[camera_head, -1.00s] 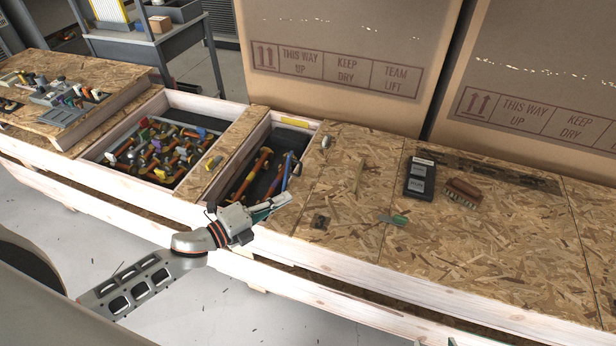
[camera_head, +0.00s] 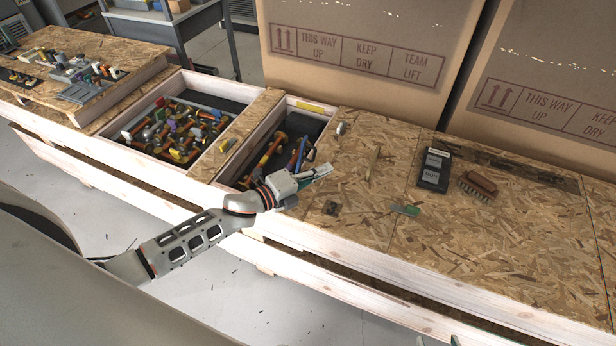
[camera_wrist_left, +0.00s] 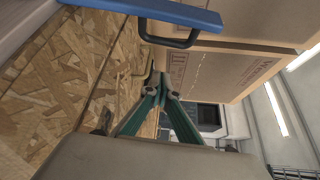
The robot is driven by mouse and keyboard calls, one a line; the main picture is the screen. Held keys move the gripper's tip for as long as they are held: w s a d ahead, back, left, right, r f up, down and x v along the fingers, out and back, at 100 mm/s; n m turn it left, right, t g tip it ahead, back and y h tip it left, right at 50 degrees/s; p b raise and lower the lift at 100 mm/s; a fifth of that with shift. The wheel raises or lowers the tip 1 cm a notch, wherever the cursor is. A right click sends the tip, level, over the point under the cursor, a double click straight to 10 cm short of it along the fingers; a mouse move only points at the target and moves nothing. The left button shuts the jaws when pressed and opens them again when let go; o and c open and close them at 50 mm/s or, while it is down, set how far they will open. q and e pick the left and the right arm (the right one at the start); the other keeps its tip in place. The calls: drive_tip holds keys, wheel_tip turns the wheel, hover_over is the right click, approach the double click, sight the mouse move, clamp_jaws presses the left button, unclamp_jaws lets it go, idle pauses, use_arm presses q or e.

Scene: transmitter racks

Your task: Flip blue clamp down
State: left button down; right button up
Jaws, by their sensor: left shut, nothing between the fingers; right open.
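The blue clamp (camera_head: 300,152) stands at the right side of the narrow dark bin, by the bin's right wall. In the left wrist view a blue bar (camera_wrist_left: 170,10) with a black loop handle (camera_wrist_left: 170,38) crosses the top, close to the camera; it looks like part of this clamp. My left gripper (camera_head: 326,170) is just right of and in front of the clamp, over the wooden top's edge. Its green fingers (camera_wrist_left: 158,88) are together with nothing between them. Contact with the clamp cannot be told. My right gripper (camera_head: 455,341) shows only as a dark green sliver at the bottom edge.
The narrow bin (camera_head: 229,185) holds orange-handled hammers (camera_head: 265,158). A wider bin (camera_head: 207,168) of tools lies left. A black box (camera_head: 434,169), a brush (camera_head: 479,185) and a green card (camera_head: 406,210) lie on the board. Large cartons (camera_head: 360,50) stand behind. The board's middle is mostly clear.

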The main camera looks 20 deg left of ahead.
use_arm(q)
drive_tip(key=a, duration=0.2)
drive_tip(key=w, duration=0.1)
drive_tip(key=shift+w+a+r, duration=0.1)
drive_tip(key=shift+a+r, duration=0.2)
drive_tip(key=shift+a, duration=0.1)
drive_tip(key=shift+w+a, duration=0.1)
drive_tip(key=shift+a, duration=0.25)
use_arm(e)
drive_tip(key=shift+w+d+r, duration=0.1)
drive_tip(key=shift+w+r, duration=0.4)
drive_tip(key=shift+w, duration=0.1)
drive_tip(key=shift+s+f, duration=0.1)
